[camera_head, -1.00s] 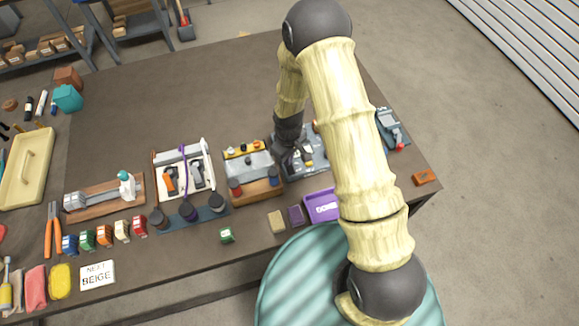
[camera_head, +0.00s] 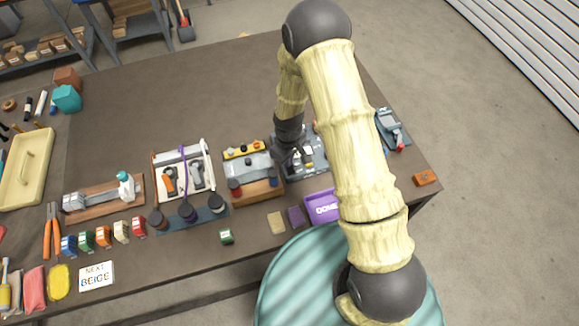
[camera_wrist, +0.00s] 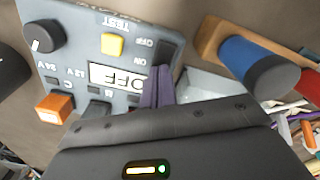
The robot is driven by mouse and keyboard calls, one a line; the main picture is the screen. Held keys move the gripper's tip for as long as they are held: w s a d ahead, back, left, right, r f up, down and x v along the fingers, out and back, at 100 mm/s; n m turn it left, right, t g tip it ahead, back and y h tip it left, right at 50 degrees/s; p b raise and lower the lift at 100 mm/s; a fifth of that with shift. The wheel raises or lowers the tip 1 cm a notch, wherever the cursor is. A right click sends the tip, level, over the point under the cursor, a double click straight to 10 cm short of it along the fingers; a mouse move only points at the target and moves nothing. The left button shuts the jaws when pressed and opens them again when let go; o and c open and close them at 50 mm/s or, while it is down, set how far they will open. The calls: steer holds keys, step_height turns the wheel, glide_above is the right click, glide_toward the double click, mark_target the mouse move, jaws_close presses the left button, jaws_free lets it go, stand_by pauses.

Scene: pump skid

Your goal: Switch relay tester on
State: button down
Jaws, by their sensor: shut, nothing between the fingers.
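The relay tester is a grey panel (camera_wrist: 90,50), seen upside down in the wrist view. It has a black knob (camera_wrist: 42,37) by 24V and 12V marks, a yellow button (camera_wrist: 112,44) near the word TEST, an orange button (camera_wrist: 54,107), and a display (camera_wrist: 118,76) that reads OFF. ON and OFF marks sit at its right edge. My gripper (camera_wrist: 157,85) is shut and empty, its tips beside the display near the ON mark. In the head view the tester (camera_head: 311,157) is partly behind my arm.
A box with yellow top strip (camera_head: 243,149) and a wooden block with blue and red knobs (camera_head: 255,190) stand left of the tester. A purple DONE tray (camera_head: 322,206) lies in front. A handheld meter (camera_head: 391,128) lies to the right. The table behind is clear.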

steer(key=shift+r+p, duration=2.15)
steer(key=shift+r, duration=1.2)
steer(key=s+d+r+m+t, duration=0.1)
steer(key=s+d+r+m, duration=0.2)
steer(key=r, duration=0.4)
steer(key=s+d+r+m, duration=0.3)
steer(key=s+d+r, duration=0.2)
steer(key=r, duration=0.3)
steer(key=s+d+r+m+t+b, duration=0.1)
steer(key=s+d+r+m, duration=0.2)
steer(key=r, duration=0.4)
steer(key=shift+s+d+r+t, duration=0.15)
steer(key=shift+s+d+t, duration=0.15)
steer(key=shift+s+d, duration=0.7)
steer(key=shift+w+d, duration=0.25)
steer(key=shift+w, duration=0.1)
